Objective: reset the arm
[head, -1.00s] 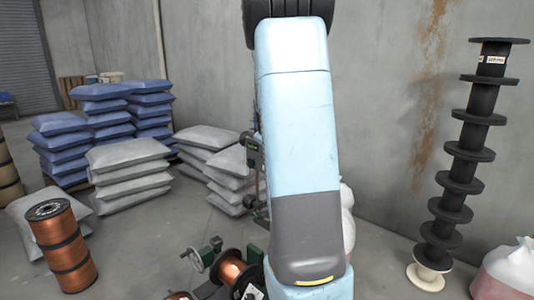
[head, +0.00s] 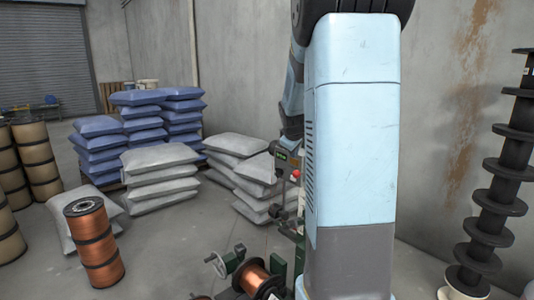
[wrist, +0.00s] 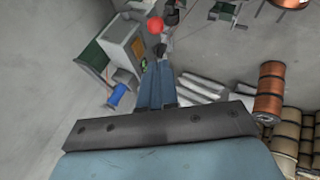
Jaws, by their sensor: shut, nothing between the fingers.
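My gripper (wrist: 157,68) shows in the wrist view as narrow blue-grey fingers beyond a dark bolted bar, brought together with nothing held. It points over the floor and stock from above. In the head view my pale blue arm link (head: 352,150) stands upright right of centre, and the gripper itself cannot be made out there.
A winding machine with a copper spool (head: 256,279) stands low beside my arm. A copper spool stack (head: 95,245) stands left, before grey sacks (head: 160,172) and blue sacks (head: 108,150). Black spools (head: 497,205) lean in a column at right. Open floor lies left of the machine.

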